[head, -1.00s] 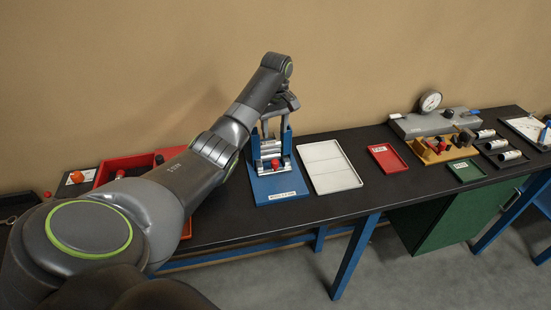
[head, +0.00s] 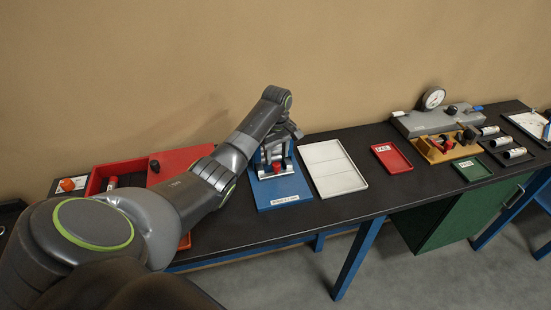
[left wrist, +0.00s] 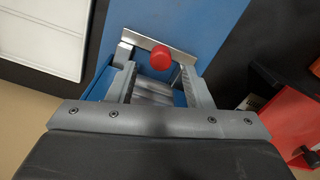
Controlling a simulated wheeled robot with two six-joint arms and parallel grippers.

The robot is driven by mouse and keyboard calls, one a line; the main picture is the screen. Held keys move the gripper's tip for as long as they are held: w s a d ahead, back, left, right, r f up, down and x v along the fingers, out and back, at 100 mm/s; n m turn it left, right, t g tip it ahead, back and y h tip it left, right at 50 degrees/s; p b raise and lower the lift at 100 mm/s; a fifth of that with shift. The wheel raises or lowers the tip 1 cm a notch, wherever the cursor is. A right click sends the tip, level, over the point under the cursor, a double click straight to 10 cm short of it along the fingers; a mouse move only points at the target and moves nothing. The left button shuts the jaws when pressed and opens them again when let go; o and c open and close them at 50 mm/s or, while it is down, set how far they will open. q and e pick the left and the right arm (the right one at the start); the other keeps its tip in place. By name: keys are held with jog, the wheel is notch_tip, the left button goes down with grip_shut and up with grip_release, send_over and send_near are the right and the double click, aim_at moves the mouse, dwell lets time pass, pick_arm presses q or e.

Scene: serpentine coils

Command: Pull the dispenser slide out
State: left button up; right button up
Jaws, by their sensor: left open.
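The dispenser (head: 283,189) is a blue stand with a labelled base on the bench. Its slide shows in the left wrist view as a metal plate (left wrist: 132,40) with a red knob (left wrist: 160,57); the knob also shows in the head view (head: 277,167). My left gripper (left wrist: 158,72) is open above the dispenser, its fingers pointing at the slide. In the wrist view the knob appears between the fingertips; I cannot tell whether they touch it. Metal cylinders (left wrist: 152,93) lie behind the knob, partly hidden by the fingers. My right gripper is out of view.
A white tray (head: 344,185) lies just right of the dispenser. A red tray (head: 400,166) and a green tray (head: 461,178) lie farther right, near a grey dial gauge fixture (head: 421,124). A red bin (head: 93,184) is at the left. Bare bench lies before the dispenser.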

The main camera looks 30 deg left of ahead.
aim_at(277, 164)
pick_arm(q)
notch_tip(277, 164, down, 2)
jog(key=shift+w+f+b, duration=0.1)
jog(key=shift+b, duration=0.25)
jog(key=shift+f+b, duration=0.25)
jog(key=shift+b, duration=0.1)
jog(key=shift+s+d+f+b, duration=0.1)
jog(key=shift+s+f+b, duration=0.15)
jog(key=shift+b, duration=0.1)
jog(key=shift+f, duration=0.1)
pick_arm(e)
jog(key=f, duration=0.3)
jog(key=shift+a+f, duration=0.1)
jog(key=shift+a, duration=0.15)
pick_arm(q)
jog(key=shift+w, duration=0.15)
jog(key=shift+c, duration=0.4)
grip_shut()
